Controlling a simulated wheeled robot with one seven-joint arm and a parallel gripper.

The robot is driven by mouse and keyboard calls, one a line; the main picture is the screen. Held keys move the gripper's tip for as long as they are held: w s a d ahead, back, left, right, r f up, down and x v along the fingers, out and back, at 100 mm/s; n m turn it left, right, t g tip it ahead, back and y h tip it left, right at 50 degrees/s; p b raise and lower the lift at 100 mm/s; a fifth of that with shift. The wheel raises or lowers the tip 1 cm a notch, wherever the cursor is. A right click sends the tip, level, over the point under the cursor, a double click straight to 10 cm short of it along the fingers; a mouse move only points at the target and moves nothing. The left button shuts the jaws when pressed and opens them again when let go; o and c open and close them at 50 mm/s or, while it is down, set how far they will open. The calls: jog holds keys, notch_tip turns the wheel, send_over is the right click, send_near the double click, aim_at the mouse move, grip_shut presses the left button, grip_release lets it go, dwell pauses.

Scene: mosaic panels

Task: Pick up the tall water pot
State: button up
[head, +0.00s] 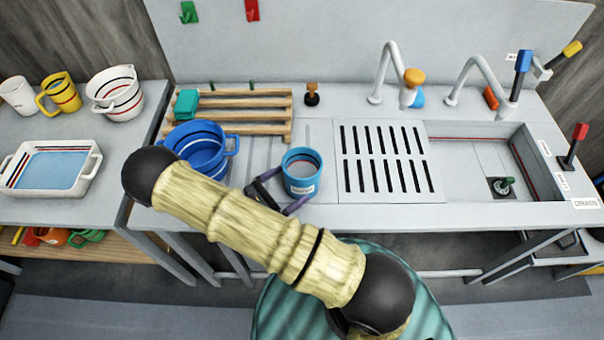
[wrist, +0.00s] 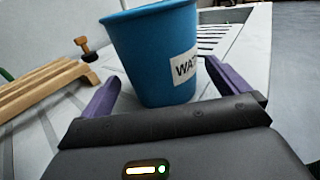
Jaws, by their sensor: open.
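The tall water pot (head: 301,174) is a blue, slightly tapered pot with a white label. It stands upright on the grey counter, left of the drain grid. My gripper (head: 275,195) is low at the pot's near left side in the head view. In the wrist view its purple fingers (wrist: 158,82) are open, one on each side of the pot's lower part. I cannot tell whether either finger touches it.
A wider blue pot (head: 203,150) stands close on the left, before a wooden slatted rack (head: 262,112). The drain grid (head: 385,165) and a sink (head: 480,150) lie to the right. A small brown-topped knob (head: 312,94) and taps (head: 388,72) stand behind.

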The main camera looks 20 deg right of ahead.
aim_at(315, 168)
jog(key=shift+d, duration=0.1)
jog(key=p+x, duration=0.1)
jog(key=x, duration=0.3)
jog(key=shift+r+p, duration=0.15)
jog(key=shift+p, duration=0.2)
jog(key=shift+w+d, duration=0.15)
jog(key=shift+d, duration=0.3)
jog(key=c, duration=1.1)
notch_tip(315, 168, up, 10)
jog(key=shift+f+b, duration=0.1)
jog(key=shift+b, duration=0.85)
